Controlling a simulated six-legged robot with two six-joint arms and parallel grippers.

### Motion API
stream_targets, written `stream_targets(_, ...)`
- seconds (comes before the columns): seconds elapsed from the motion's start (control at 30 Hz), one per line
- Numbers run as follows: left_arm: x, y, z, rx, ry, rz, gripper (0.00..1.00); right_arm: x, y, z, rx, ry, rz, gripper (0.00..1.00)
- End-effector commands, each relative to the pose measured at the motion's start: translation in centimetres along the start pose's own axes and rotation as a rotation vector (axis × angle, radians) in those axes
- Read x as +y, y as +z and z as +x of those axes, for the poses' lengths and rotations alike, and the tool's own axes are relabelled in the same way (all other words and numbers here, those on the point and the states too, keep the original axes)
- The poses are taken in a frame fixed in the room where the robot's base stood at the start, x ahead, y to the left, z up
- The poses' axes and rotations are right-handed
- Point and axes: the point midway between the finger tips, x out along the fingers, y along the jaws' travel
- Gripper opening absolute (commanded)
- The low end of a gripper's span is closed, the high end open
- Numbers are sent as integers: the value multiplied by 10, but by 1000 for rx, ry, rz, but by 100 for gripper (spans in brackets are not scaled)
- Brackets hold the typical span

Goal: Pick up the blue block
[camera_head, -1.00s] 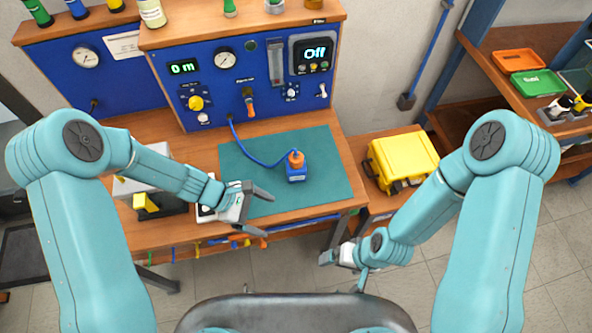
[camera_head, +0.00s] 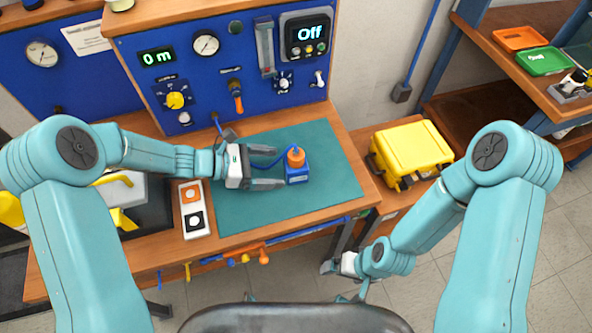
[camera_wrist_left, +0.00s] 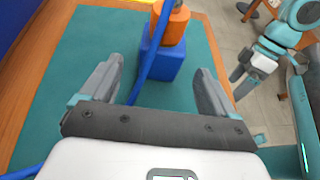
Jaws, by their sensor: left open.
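The blue block (camera_head: 297,175) stands on the green mat (camera_head: 325,200), with an orange knob on top and a blue hose running to the panel. It also shows in the left wrist view (camera_wrist_left: 161,60), ahead of the jaws and roughly between their lines. My left gripper (camera_head: 276,167) is open and empty, low over the mat just left of the block, its fingers pointing at it. In the left wrist view the hose passes between the fingers (camera_wrist_left: 158,85). My right gripper (camera_head: 335,265) is off the table's front edge, far from the block; its jaws are too small to read.
The blue panel (camera_head: 215,75) with gauge, knobs and an "Off" display stands behind the mat. A white switch box (camera_head: 194,222) sits left of the mat. A yellow case (camera_head: 410,150) is on a lower shelf at right. The mat's right and front parts are clear.

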Motion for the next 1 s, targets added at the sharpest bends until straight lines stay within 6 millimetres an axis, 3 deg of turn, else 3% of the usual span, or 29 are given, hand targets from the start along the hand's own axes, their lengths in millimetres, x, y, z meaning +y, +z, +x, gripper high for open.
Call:
stream_targets(0.17,-1,-1,11,-11,4,-5,89,1,0,3,-1,0,0,93)
stream_targets(0.6,-1,-3,73,-9,3,-5,89,-4,0,-10,0,0,0,93)
stream_targets(0.87,2,-4,77,-9,5,-3,89,-4,0,-10,0,0,0,93)
stream_targets(0.93,2,-4,77,-9,4,-4,73,-4,0,-10,-1,0,0,93)
stream_targets(1.0,2,-4,76,-9,4,-4,50,-4,0,-10,-1,0,0,93)
